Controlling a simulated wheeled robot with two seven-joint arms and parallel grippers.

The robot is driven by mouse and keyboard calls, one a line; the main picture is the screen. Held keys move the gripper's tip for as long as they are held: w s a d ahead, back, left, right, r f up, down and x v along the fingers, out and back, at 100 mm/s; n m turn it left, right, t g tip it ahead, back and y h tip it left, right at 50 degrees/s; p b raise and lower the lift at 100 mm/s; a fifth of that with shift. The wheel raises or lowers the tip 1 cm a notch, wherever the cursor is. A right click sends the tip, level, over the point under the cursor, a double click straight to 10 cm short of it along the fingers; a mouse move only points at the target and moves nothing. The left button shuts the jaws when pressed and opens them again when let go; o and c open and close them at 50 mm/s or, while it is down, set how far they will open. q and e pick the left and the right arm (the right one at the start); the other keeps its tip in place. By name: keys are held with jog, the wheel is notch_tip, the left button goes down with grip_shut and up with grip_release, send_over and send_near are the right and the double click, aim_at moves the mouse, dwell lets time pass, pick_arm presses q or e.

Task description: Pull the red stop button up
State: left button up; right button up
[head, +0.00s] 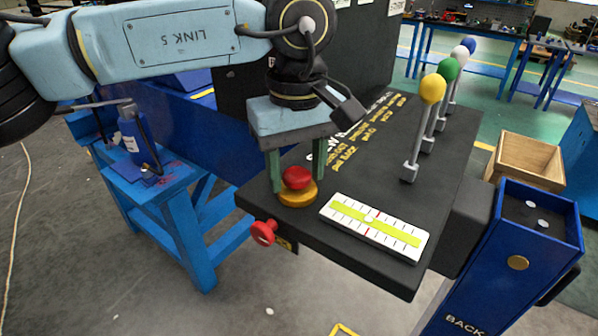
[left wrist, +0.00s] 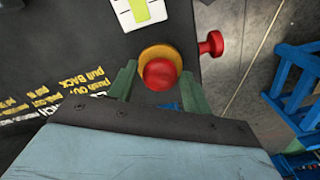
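The red stop button (head: 297,178) sits on a yellow round base (head: 298,194) at the near left corner of the dark console. It also shows in the left wrist view (left wrist: 160,74), between my fingers. My left gripper (head: 296,172) points down over it with its two green fingers open. One finger is on each side of the button in the picture. I cannot tell whether the fingers touch the button. In the left wrist view my left gripper (left wrist: 160,82) shows a gap beside the red cap. My right gripper is not in view.
A red side knob (head: 263,232) sticks out from the console's front edge. A white and yellow-green scale (head: 375,226) lies right of the button. Levers with coloured balls, such as the yellow one (head: 432,88), stand further right. A wooden box (head: 527,161) and blue post (head: 520,250) stand beyond.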

aim_at(297, 172)
pick_arm(q)
jog(key=c, duration=0.6)
jog(key=shift+r+p, duration=0.4)
jog(key=shift+r, duration=0.25)
jog(key=o, duration=0.9)
jog(key=shift+c, duration=0.2)
jog(key=shift+r+p, duration=2.4)
jog(key=shift+r, duration=1.15)
jog(key=shift+f, duration=0.1)
